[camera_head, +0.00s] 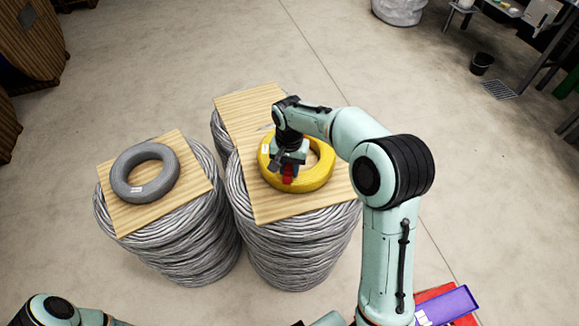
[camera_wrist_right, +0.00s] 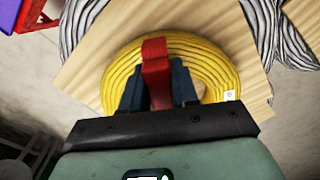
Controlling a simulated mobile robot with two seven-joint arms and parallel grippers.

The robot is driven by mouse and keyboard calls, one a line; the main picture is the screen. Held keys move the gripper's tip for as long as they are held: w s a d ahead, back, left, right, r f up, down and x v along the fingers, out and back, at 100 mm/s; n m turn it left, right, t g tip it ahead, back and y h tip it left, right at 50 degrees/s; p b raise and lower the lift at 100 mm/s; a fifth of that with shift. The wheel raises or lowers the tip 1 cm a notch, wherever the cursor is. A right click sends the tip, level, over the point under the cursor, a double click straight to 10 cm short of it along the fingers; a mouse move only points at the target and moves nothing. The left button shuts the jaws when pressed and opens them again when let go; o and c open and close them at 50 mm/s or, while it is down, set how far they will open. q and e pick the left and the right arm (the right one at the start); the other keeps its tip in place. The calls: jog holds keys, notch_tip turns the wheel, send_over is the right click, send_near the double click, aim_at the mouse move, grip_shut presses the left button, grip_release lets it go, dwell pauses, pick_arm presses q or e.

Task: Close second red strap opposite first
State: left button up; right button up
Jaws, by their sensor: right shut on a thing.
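A yellow cable coil (camera_head: 315,180) lies flat on a wooden board; it also shows in the wrist view (camera_wrist_right: 218,68). A red strap (camera_wrist_right: 155,58) crosses the coil's near-side ring and shows as a small red patch in the head view (camera_head: 288,174). My right gripper (camera_head: 286,163) is over the coil, pointing down. In the wrist view its dark fingers (camera_wrist_right: 158,88) are shut on the red strap, one on each side. Only this one strap is visible; the gripper hides part of the coil. My left gripper is out of view.
The wooden board (camera_head: 262,210) rests on large grey cable reels. A grey cable coil (camera_head: 145,173) lies on another board (camera_head: 122,220) to the left. Purple and red boxes (camera_head: 447,306) are at bottom right. A black bucket (camera_head: 481,63) stands at far right. Floor between is clear.

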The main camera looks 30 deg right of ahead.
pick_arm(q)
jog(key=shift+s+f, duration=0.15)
pick_arm(e)
jog(key=shift+f, duration=0.2)
jog(key=shift+s+f+b, duration=0.1)
jog(key=shift+f+b, duration=0.25)
jog(key=shift+f, duration=0.25)
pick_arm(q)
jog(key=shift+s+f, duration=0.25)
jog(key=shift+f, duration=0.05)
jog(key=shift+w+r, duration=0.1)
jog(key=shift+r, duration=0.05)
pick_arm(e)
jog(key=shift+r, duration=0.25)
pick_arm(q)
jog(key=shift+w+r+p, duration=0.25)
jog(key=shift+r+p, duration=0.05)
jog(key=shift+p, duration=0.05)
pick_arm(e)
jog(key=shift+r, duration=0.45)
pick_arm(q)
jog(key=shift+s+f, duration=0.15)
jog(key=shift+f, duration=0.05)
pick_arm(e)
jog(key=shift+f, duration=0.45)
jog(key=o, duration=1.2)
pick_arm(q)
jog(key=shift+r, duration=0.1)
pick_arm(e)
jog(key=shift+r, duration=0.15)
